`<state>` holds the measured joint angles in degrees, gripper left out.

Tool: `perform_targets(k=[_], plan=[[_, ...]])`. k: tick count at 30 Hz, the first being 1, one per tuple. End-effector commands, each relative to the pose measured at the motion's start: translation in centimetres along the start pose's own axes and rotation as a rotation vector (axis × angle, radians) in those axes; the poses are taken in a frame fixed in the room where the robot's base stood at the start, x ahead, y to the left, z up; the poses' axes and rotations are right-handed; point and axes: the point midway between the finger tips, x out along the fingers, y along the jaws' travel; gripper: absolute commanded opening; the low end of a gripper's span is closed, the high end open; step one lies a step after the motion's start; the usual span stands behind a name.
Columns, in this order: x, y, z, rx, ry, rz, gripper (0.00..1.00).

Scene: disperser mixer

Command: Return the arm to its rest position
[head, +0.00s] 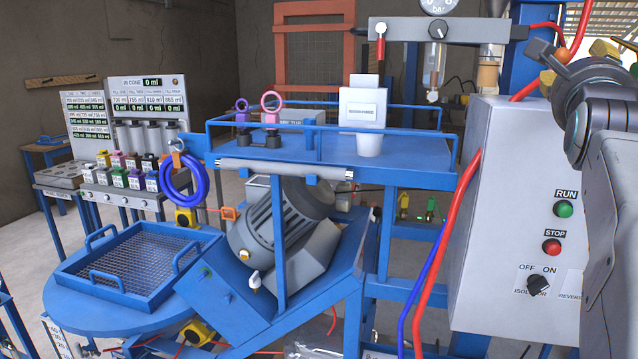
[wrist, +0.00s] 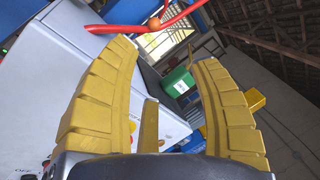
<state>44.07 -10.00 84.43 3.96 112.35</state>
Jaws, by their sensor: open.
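My gripper (wrist: 168,100) shows in the wrist view with its two yellow ribbed fingers spread apart. It is open and nothing is between the fingers. In the wrist view the side of a pale grey box (wrist: 60,85) lies behind the left finger. I cannot tell from these views whether the gripper touches it.
The control box carries a green RUN button (head: 564,209), a red STOP button (head: 552,246) and an isolator knob (head: 539,286). A blue machine frame (head: 400,165) fills the middle. A green bin (wrist: 178,82) stands beyond the fingers.

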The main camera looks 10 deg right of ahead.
Motion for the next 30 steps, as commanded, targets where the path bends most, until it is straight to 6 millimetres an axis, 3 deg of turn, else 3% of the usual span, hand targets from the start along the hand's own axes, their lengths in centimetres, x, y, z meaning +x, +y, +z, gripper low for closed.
perform_targets(k=[8, 14, 17, 23, 26, 30], plan=[[-0.1, 1.1, -0.5, -0.249, 0.014, 0.051, 0.57], [-0.3, 3.4, -1.4, -0.557, 0.017, 0.153, 0.57], [-0.7, 6.5, -2.7, -0.768, 0.001, 0.268, 0.57], [-3.1, 15.5, -6.4, -1.173, -0.125, 0.577, 0.57], [-5.9, 20.5, -8.4, -1.354, -0.250, 0.753, 0.57], [-12.1, 27.3, -10.6, -1.555, -0.511, 0.984, 0.57]])
